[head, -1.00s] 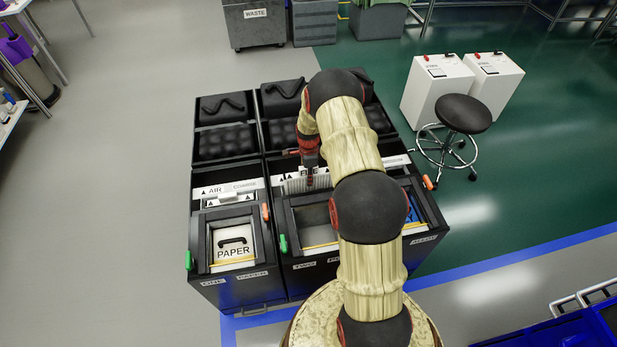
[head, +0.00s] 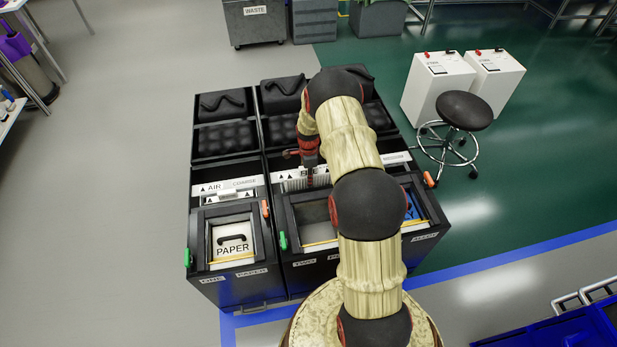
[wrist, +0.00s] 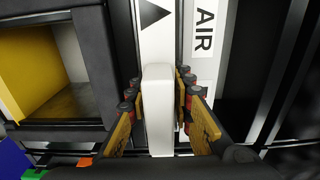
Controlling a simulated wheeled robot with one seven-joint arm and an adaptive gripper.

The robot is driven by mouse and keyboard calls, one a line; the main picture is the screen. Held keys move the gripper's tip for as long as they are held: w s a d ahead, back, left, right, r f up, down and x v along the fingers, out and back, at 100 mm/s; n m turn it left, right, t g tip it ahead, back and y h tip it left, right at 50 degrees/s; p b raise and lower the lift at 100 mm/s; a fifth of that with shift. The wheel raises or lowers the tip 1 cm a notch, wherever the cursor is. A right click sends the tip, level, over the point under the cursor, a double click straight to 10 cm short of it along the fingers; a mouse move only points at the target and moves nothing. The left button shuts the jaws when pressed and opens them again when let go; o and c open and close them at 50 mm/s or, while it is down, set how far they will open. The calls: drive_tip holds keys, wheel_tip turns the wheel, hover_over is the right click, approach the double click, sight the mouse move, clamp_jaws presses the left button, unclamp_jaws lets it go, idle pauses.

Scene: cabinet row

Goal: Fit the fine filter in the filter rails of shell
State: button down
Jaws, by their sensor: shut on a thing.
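The fine filter (head: 291,184), a white pleated panel with black arrow marks, is in the upper part of the middle cabinet, the shell (head: 330,262). My gripper (head: 309,172) is over it, and part of the filter is hidden behind the arm. In the wrist view my gripper (wrist: 158,95) is shut on the filter's white grip block (wrist: 158,118), with a finger on each side. A black arrow shows on the white frame beyond. The filter lies along the slot between dark edges. The rails are hidden, so I cannot tell how deep it sits.
The left cabinet (head: 235,277) holds a coarse filter (head: 226,188) and has a PAPER bin opening. Black padded lids (head: 224,142) stand behind. An orange latch (head: 429,180) is at the right and a green one (head: 283,241) at the middle cabinet's left. A stool (head: 464,112) stands to the right.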

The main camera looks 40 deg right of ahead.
drive_tip(key=shift+f+b, duration=0.3)
drive_tip(key=shift+f, duration=0.3)
drive_tip(key=c, duration=1.5)
unclamp_jaws()
drive_tip(key=shift+c, duration=0.2)
drive_tip(key=shift+o, duration=0.3)
wheel_tip(320, 180, up, 12)
drive_tip(key=shift+r, duration=0.1)
